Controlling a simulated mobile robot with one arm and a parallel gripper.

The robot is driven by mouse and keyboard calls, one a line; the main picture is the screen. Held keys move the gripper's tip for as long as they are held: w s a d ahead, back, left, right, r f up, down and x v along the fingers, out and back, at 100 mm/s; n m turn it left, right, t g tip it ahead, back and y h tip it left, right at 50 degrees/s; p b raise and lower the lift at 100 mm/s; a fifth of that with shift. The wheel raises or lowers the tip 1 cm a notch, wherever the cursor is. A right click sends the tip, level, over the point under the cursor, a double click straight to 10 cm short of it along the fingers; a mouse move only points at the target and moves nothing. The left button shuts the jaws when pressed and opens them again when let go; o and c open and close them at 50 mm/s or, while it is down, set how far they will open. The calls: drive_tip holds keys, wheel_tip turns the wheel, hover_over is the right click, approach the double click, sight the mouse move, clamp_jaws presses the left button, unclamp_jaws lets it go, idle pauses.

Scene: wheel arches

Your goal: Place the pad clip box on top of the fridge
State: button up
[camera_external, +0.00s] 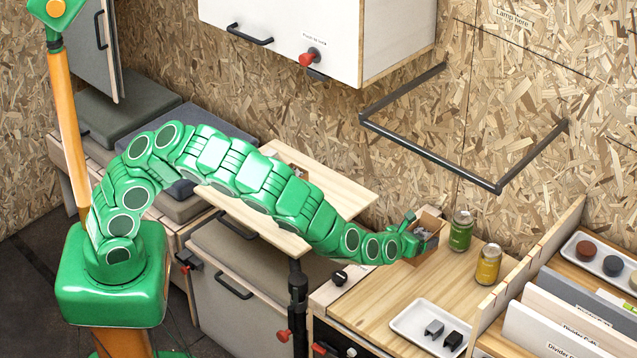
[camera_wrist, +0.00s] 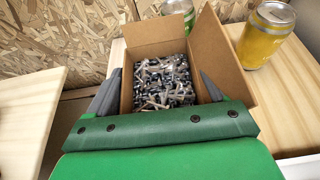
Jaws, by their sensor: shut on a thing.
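The pad clip box is an open cardboard box (camera_external: 430,228) full of small metal clips. It is at the back of the wooden counter (camera_external: 378,290), left of the green can. In the wrist view the box (camera_wrist: 150,48) fills the middle, upright, with its flaps open. My gripper (camera_external: 412,238) is shut on it, with one dark finger on each side in the wrist view (camera_wrist: 160,88). I cannot tell whether the box's bottom touches the counter. No fridge is clearly recognisable; a dark-fronted unit under the counter is only partly visible.
A green can (camera_external: 461,231) and a yellow can (camera_external: 488,265) stand right of the box. A white tray (camera_external: 412,318) with two clips lies in front. A dark wall frame (camera_external: 430,155) juts out above. A raised wooden tabletop (camera_external: 335,184) lies under my arm.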

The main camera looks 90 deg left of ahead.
drive_tip(key=shift+w+a+f, duration=0.1)
drive_tip(key=shift+w+f, duration=0.9)
drive_tip(key=shift+f, duration=0.2)
drive_tip(key=shift+w+a+f, duration=0.2)
drive_tip(key=shift+w+f, duration=0.3)
drive_tip(key=shift+f, duration=1.65)
drive_tip(key=o, duration=1.3)
drive_tip(key=shift+f, duration=0.1)
drive_tip(key=shift+c, duration=0.2)
drive_tip(key=shift+s+d+r, duration=0.35)
drive_tip(key=shift+d+r, duration=0.05)
drive_tip(key=shift+d, duration=0.1)
drive_tip(key=v, duration=1)
drive_tip(key=shift+s+d, duration=0.2)
drive_tip(key=shift+s, duration=0.05)
